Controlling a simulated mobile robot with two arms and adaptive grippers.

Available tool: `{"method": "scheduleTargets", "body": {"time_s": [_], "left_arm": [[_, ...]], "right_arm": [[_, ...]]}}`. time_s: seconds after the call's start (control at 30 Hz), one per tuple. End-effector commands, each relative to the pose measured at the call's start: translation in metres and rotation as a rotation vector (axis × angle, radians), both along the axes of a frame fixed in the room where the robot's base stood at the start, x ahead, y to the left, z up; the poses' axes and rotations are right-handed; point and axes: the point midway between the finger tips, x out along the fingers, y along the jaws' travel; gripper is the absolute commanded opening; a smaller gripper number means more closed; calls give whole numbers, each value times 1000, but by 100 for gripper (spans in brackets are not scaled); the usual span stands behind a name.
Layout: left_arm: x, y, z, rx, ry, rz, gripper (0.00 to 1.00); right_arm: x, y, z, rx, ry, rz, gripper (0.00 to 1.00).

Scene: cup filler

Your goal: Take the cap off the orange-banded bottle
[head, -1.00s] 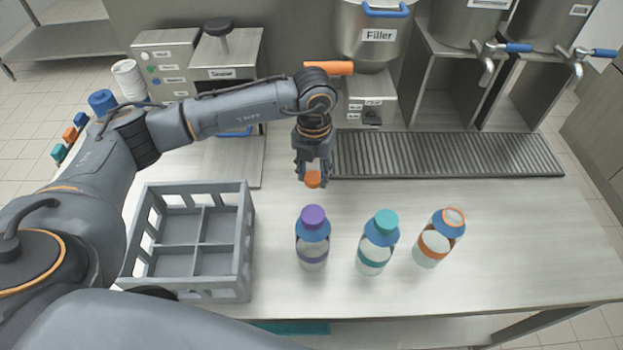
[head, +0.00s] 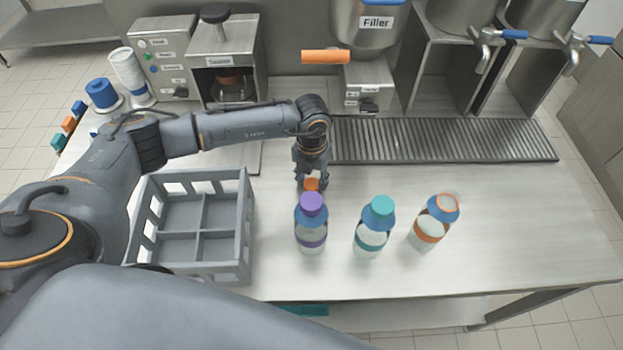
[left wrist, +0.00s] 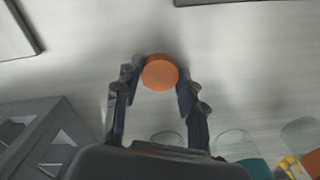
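The orange-banded bottle (head: 432,226) stands upright at the right of the row in the head view. Its neck shows an open ring and no cap on top. My left gripper (head: 311,183) points down behind the purple-capped bottle, well to the left of the orange-banded one. Its fingers are closed around the orange cap (left wrist: 161,72), low over the bare counter; whether the cap touches the counter I cannot tell. My right gripper is not in view.
A purple-capped bottle (head: 311,226) and a teal-capped bottle (head: 374,228) stand nearby. A grey crate (head: 243,230) with empty compartments is at left. A ribbed drain grate (head: 445,140) and the filler (head: 375,22) are behind. The counter's right side is clear.

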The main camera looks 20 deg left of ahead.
Motion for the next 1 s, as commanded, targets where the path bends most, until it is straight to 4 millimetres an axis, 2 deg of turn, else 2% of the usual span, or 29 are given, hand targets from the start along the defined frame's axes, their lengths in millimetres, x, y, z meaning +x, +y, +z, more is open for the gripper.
{"method": "scheduleTargets", "body": {"time_s": [0.03, 0.1, 0.47, 0.5, 0.67, 1.0], "left_arm": [[0, 0, 0, 0, 0, 0, 53], [0, 0, 0, 0, 0, 0, 61], [0, 0, 6, 0, 0, 0, 61], [1, 0, 7, 0, -2, 0, 61], [2, 0, 34, -1, -6, 0, 61], [1, 0, 103, -1, -4, -2, 61]], "right_arm": [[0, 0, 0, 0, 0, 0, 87], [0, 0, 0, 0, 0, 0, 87], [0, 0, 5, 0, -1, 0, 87], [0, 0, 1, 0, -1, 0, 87], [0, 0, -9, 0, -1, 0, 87], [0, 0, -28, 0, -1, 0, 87]]}}
